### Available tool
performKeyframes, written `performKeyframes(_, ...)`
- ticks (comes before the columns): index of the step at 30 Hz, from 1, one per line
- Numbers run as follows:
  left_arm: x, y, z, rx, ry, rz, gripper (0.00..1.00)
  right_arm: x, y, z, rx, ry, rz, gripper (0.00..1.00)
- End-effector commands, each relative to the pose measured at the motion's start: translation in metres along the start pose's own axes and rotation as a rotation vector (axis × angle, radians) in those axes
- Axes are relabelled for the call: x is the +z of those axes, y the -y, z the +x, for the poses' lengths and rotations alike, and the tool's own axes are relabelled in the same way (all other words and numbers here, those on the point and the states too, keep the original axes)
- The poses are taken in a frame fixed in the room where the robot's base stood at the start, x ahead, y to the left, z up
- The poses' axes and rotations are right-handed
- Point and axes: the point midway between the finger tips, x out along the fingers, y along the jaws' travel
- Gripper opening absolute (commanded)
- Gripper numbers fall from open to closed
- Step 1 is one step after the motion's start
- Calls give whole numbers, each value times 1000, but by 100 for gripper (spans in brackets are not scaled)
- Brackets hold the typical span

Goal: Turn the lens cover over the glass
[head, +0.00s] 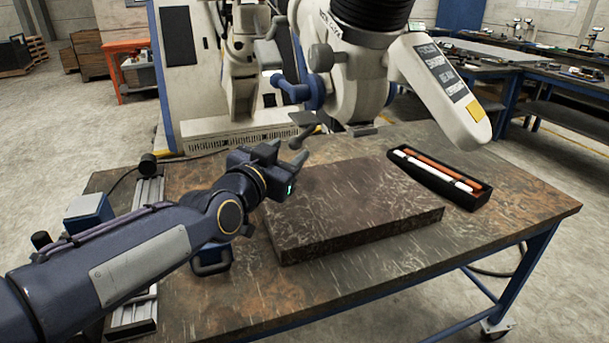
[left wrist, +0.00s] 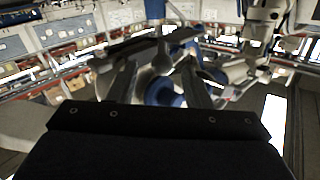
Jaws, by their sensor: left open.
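The microscope (head: 352,85) stands behind the table, with a black cylinder (head: 370,14) at its top and a white arm (head: 440,85) reaching right. I cannot tell for sure which part is the lens cover, and the glass is not clearly visible. My left gripper (head: 284,151) is open just below the lever, its fingers pointing up toward it. In the left wrist view a blue round part (left wrist: 162,90) shows between the dark fingers, blurred. My right gripper is not in view.
A thick dark stone slab (head: 350,205) lies on the worn table (head: 500,215), right of my left gripper. A metal rail (head: 148,195) runs along the left. The table's right end is clear.

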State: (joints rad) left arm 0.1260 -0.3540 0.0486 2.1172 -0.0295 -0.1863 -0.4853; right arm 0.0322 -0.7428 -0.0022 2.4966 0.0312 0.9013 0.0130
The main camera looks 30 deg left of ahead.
Motion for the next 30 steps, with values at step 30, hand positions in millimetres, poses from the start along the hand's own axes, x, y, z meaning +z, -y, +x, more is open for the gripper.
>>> performKeyframes(30, -4, 4, 82, -15, -30, 15, 45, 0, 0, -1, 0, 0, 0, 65)
